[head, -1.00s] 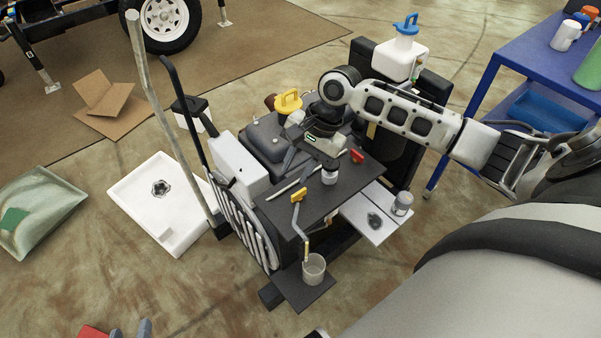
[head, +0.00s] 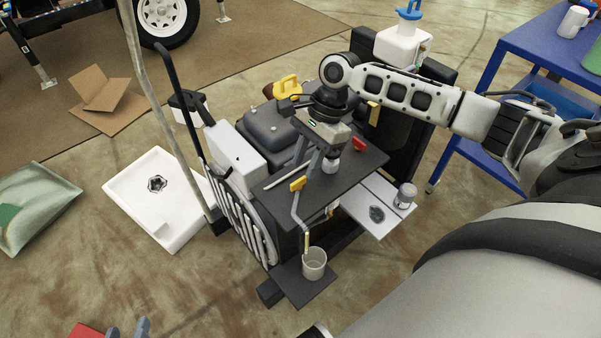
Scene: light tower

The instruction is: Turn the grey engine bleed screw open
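The engine unit (head: 268,135) stands in the middle of the head view, with a dark plate (head: 345,180) on its near side. My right gripper (head: 322,158) reaches in from the right and points down over this plate. A small whitish cylinder (head: 331,166) shows right by its fingertips; I cannot tell whether they touch it. The finger gap is too small and covered to judge. I cannot make out the grey bleed screw for certain; the gripper may hide it. A yellow lever (head: 298,184) and a red lever (head: 359,145) sit close by.
A clear cup (head: 314,263) stands on a low shelf below the yellow lever's pipe. A jar (head: 405,196) stands on a light side plate (head: 378,213). A tall pole (head: 150,90) rises left of the engine. A white tray (head: 135,190) and blue table (head: 510,45) flank it.

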